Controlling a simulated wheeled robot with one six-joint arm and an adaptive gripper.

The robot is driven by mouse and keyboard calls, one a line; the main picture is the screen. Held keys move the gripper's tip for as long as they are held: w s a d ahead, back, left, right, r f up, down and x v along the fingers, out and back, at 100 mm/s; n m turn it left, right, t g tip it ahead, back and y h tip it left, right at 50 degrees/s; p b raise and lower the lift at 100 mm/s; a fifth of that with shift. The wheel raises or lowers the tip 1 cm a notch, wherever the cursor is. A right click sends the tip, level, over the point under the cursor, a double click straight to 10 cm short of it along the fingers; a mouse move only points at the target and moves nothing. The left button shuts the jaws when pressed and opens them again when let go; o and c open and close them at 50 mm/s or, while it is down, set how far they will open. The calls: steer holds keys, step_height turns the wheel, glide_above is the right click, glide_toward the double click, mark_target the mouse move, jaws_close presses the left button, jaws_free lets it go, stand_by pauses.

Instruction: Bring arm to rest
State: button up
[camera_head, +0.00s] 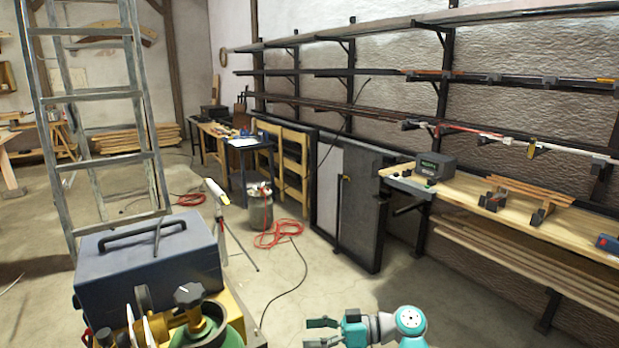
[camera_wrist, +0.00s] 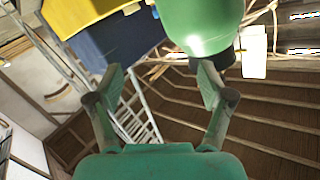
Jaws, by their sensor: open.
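My gripper (camera_head: 315,333) shows at the bottom edge of the head view, right of the middle, with its teal arm links beside it. Its fingers are spread, with nothing visible between them, and it points left over the concrete floor. In the wrist view my gripper (camera_wrist: 160,84) has both fingers apart. A rounded green object (camera_wrist: 200,25) fills the top of that view, near the right fingertip; I cannot tell whether they touch. Blue and yellow surfaces show by the left fingertip.
A blue-grey case (camera_head: 150,265) with a handle stands at lower left, with green and yellow equipment in front. A ladder (camera_head: 105,150) rises behind it. A wooden workbench (camera_head: 470,190) and wall racks line the right. A red hose (camera_head: 275,233) lies on open floor.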

steer(key=s+d+f+m+t+h, duration=0.1)
steer(key=s+f+m+t+h, duration=0.3)
steer(key=f, duration=0.6)
steer(key=s+d+f+m+t+h, duration=0.15)
steer(key=s+f+m, duration=0.35)
steer(key=f, duration=0.5)
steer(key=s+d+f+m+t+h, duration=0.2)
steer(key=s+d+f, duration=0.15)
steer(key=s, duration=0.45)
steer(key=s+d+f+m+t+h, duration=0.1)
steer(key=s+d+f+h, duration=0.15)
steer(key=s+f, duration=0.35)
steer(key=s+d+r+m+t+h, duration=0.2)
steer(key=s+d+h, duration=0.2)
steer(key=s, duration=0.8)
steer(key=s+d+r+t+h, duration=0.1)
steer(key=s+d+r+t, duration=0.1)
steer(key=s+r, duration=0.7)
steer(key=s+d+r+t+h, duration=0.1)
steer(key=s+d+r, duration=0.2)
steer(key=s+r, duration=0.6)
step_height(320, 180, up, 4)
steer(key=shift+d+r+t+h, duration=0.15)
steer(key=shift+t+h, duration=0.2)
steer(key=shift+h, duration=0.05)
